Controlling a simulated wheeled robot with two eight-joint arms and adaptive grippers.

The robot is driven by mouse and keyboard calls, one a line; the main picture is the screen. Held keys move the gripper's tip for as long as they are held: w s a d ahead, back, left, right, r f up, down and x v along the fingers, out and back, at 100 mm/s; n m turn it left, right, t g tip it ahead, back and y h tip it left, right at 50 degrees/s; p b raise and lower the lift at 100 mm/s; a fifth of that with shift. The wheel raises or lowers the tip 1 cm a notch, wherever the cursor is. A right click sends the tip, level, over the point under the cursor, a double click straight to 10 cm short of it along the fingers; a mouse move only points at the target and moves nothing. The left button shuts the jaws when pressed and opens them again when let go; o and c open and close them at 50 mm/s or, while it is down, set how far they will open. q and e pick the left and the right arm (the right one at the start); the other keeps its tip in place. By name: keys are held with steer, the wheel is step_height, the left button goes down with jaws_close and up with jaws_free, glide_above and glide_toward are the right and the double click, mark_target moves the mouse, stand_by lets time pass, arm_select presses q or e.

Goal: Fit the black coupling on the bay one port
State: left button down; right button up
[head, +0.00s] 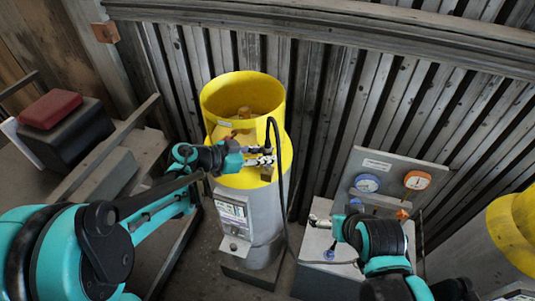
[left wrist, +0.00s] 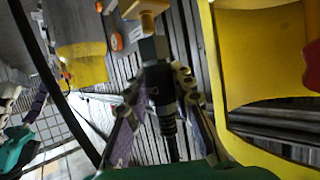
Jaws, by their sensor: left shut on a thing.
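The yellow-topped grey blower housing (head: 232,95) stands upright against the slatted wall. My left gripper (head: 266,159) is at its right side, beside the yellow collar. In the left wrist view, my left gripper (left wrist: 158,78) is shut on the black coupling (left wrist: 161,95), its ribbed sleeve hanging between the fingers. A tan, brass-like fitting (left wrist: 147,8) lies just beyond the coupling, roughly in line; I cannot tell whether they touch. A tan fitting (head: 267,173) also shows below the gripper in the head view. My right gripper (head: 320,221) is by the gauge stand; its jaw opening is unclear.
A grey gauge panel (head: 388,172) with blue and orange dials stands right. Another yellow housing (head: 512,232) is far right. A red-topped black box (head: 65,135) sits left.

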arm_select(q)
steer(key=shift+f+b, duration=1.25)
steer(key=shift+f, duration=0.05)
steer(key=c, duration=1.2)
jaws_free()
steer(key=v, duration=1.2)
steer(key=shift+w+r, duration=0.1)
steer(key=shift+r, duration=0.1)
